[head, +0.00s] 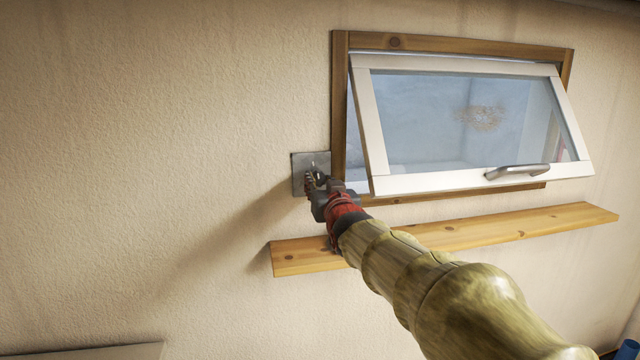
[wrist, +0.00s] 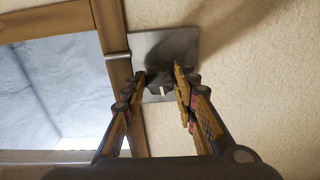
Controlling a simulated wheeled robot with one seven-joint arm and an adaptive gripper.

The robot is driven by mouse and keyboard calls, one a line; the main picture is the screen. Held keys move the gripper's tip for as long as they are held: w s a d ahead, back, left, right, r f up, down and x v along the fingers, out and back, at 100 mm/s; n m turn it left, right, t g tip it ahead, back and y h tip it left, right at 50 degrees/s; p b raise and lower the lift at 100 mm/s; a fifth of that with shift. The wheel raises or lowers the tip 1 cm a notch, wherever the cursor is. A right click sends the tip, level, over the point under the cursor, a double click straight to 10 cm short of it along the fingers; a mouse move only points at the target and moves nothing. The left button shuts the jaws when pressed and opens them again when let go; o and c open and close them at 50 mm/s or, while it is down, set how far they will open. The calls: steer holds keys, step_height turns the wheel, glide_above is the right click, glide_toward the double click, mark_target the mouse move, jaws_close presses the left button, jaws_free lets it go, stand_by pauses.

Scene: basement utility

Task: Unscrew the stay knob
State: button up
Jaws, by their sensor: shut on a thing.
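The stay knob (wrist: 158,77) is a dark, rounded knob with a small white mark, on a grey metal plate (wrist: 180,45) fixed to the wall. In the head view the plate (head: 299,162) is just left of the window's wooden frame, and the knob is mostly hidden by my gripper (head: 318,184). In the wrist view my gripper (wrist: 160,74) has its two fingers on either side of the knob, shut on it. A short light metal rod (wrist: 117,57) runs from the plate across the wooden frame.
The white window sash (head: 380,186) is tilted open, its lower edge out from the wooden frame (head: 339,110). It has a metal handle (head: 517,171). A wooden shelf (head: 480,234) runs below the window, under my arm. The wall to the left is bare.

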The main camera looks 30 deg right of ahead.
steer(key=shift+f+b, duration=0.1)
steer(key=shift+b, duration=0.4)
steer(key=n+b, duration=0.3)
steer(key=b, duration=0.1)
steer(key=shift+f+n+b, duration=0.2)
steer(key=shift+n+b, duration=0.15)
steer(key=shift+n, duration=0.05)
steer(key=n+b, duration=0.3)
steer(key=n, duration=0.1)
steer(key=shift+r+n, duration=0.15)
steer(key=shift+n, duration=0.15)
steer(key=n+b, duration=0.1)
steer(key=n, duration=0.4)
steer(key=shift+d+r+b, duration=0.1)
steer(key=shift+b, duration=0.2)
steer(key=n, duration=0.5)
steer(key=shift+r+b, duration=0.1)
steer(key=shift+b, duration=0.2)
steer(key=shift+n, duration=0.5)
steer(key=o, duration=1.1)
steer(key=shift+o, duration=0.3)
